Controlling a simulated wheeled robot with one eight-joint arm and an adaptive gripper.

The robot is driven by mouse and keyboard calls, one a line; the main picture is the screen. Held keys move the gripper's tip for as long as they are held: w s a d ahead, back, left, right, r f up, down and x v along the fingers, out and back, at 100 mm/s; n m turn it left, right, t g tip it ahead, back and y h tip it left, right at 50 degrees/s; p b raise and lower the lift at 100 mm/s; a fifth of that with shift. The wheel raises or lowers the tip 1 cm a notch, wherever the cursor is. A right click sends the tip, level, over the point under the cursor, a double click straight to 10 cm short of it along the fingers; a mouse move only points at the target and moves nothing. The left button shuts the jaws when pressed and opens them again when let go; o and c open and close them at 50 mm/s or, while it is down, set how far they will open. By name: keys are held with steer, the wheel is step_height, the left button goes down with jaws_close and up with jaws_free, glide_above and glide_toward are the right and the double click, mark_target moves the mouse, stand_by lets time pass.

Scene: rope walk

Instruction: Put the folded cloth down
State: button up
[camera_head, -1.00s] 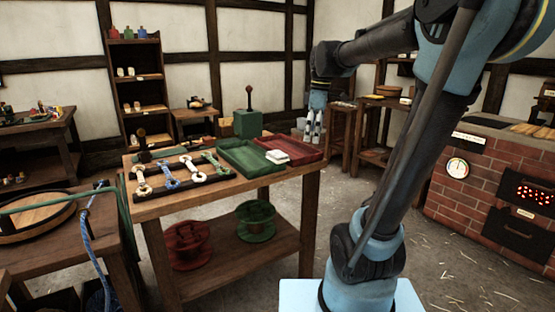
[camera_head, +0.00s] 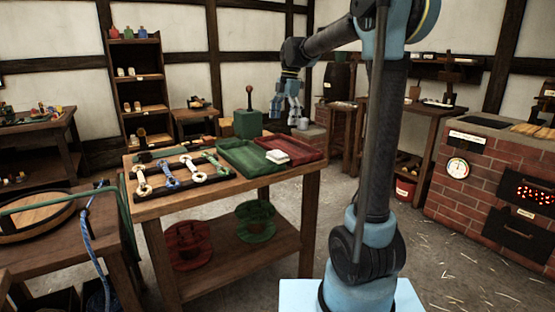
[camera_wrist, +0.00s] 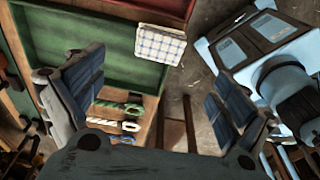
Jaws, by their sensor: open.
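The folded cloth (camera_head: 277,157), pale with a blue check, lies on the workbench where the green tray (camera_head: 240,160) and the red tray (camera_head: 305,150) meet. In the wrist view the cloth (camera_wrist: 161,45) overlaps the end of the green tray (camera_wrist: 110,50), close to the red tray (camera_wrist: 150,8). I cannot tell whether it rests on the rim or inside. My gripper (camera_head: 287,106) is open and empty, above and beyond the bench's far side, apart from the cloth. Its spread fingers show in the wrist view (camera_wrist: 158,105), with the cloth beyond them.
A rack of rope samples (camera_head: 182,177) lies left of the trays. A green box with an upright lever (camera_head: 248,122) stands at the bench's back. Red and green reels (camera_head: 255,218) sit on the lower shelf.

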glide_above(278, 153)
steer(key=w+d, duration=0.1)
step_height(278, 153, down, 8)
steer(key=shift+d, duration=0.1)
steer(key=shift+s+a+f, duration=0.15)
steer(key=shift+a+f, duration=0.05)
steer(key=shift+f, duration=0.65)
steer(key=shift+s+a+f, duration=0.15)
steer(key=shift+f, duration=0.7)
steer(key=shift+s+a+f, duration=0.15)
steer(key=shift+a+f, duration=0.05)
steer(key=shift+f, duration=0.65)
steer(key=c, duration=1.1)
steer(key=shift+c, duration=0.2)
